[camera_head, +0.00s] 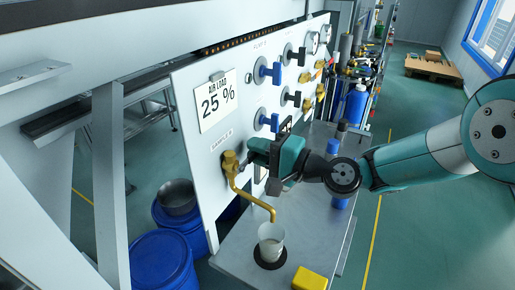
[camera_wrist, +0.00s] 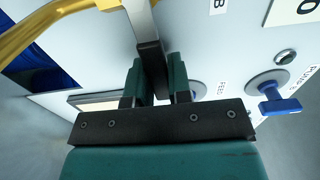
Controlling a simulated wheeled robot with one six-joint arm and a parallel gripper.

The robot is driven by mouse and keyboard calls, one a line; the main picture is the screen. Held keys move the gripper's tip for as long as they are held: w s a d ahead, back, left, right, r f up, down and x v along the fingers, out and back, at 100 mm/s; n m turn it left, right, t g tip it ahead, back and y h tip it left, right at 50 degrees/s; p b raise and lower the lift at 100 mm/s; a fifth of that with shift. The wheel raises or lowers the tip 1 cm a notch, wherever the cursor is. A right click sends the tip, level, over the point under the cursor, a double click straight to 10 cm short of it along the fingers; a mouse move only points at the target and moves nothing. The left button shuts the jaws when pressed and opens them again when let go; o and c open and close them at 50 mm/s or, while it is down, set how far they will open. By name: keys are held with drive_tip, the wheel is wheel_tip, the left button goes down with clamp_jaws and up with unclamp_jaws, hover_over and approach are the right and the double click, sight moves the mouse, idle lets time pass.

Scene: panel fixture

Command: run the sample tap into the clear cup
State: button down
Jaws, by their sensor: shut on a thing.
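The brass sample tap (camera_head: 231,168) is on the white panel, and its bent spout (camera_head: 262,203) ends above the clear cup (camera_head: 270,241). The cup stands upright on a round black mat (camera_head: 270,263); I cannot tell whether it holds liquid. My gripper (camera_head: 257,152) is at the tap, just right of its body. In the wrist view my gripper (camera_wrist: 158,84) is shut on the tap's lever (camera_wrist: 143,24), a metal bar with a dark grip between the fingers. The brass pipe also shows in the wrist view (camera_wrist: 45,20).
The panel (camera_head: 195,140) carries blue-handled valves (camera_head: 268,72) and a sign (camera_head: 216,98) reading 25 %. The cup's metal bench (camera_head: 315,215) also holds a yellow block (camera_head: 309,279) and a blue bottle (camera_head: 341,196). Blue drums (camera_head: 163,262) stand at the lower left.

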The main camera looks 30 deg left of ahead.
drive_tip(key=shift+f, duration=0.1)
drive_tip(key=c, duration=1)
unclamp_jaws()
drive_tip(key=shift+c, duration=0.2)
drive_tip(key=d+b, duration=1)
drive_tip(key=d, duration=0.7)
drive_tip(key=shift+d, duration=0.25)
